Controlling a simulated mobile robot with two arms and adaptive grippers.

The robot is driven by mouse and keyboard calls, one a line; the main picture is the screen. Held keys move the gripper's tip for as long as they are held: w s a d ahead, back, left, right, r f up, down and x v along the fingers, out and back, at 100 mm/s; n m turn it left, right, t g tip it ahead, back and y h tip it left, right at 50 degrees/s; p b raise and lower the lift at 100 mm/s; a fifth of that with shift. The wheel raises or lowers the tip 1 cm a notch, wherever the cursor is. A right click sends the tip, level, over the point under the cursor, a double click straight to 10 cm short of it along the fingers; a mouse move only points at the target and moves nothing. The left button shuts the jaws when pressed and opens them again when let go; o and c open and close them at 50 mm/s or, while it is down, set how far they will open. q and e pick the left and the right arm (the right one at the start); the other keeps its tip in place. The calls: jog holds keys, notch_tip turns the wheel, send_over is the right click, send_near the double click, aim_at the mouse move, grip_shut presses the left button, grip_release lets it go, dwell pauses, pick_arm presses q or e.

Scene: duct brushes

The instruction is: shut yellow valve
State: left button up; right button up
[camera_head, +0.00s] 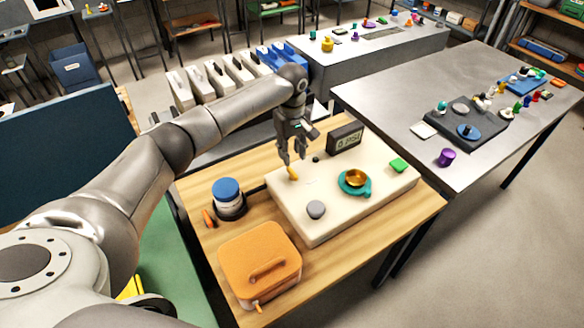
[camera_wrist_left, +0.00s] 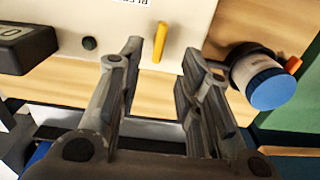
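The yellow valve (camera_head: 292,173) is a small lever on the far left part of a cream panel box (camera_head: 330,226). In the left wrist view the yellow valve (camera_wrist_left: 160,42) is a narrow upright bar, seen past the fingertips and roughly between them. My left gripper (camera_head: 293,158) hangs pointing down just above the valve in the head view. In the left wrist view my left gripper (camera_wrist_left: 163,55) has its two fingers well apart with nothing between them. Whether a finger touches the valve, I cannot tell. My right gripper is not in view.
The cream box also carries a black display (camera_head: 345,138), a teal dish with a gold piece (camera_head: 355,182), a grey knob (camera_head: 316,209) and a green block (camera_head: 398,165). A blue-lidded jar (camera_head: 227,197) and an orange case (camera_head: 259,262) stand left on the wooden table.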

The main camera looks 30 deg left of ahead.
aim_at(292, 171)
pick_arm(q)
notch_tip(292, 171, down, 8)
jog(key=shift+r+p, duration=0.25)
jog(key=shift+p, duration=0.1)
grip_shut()
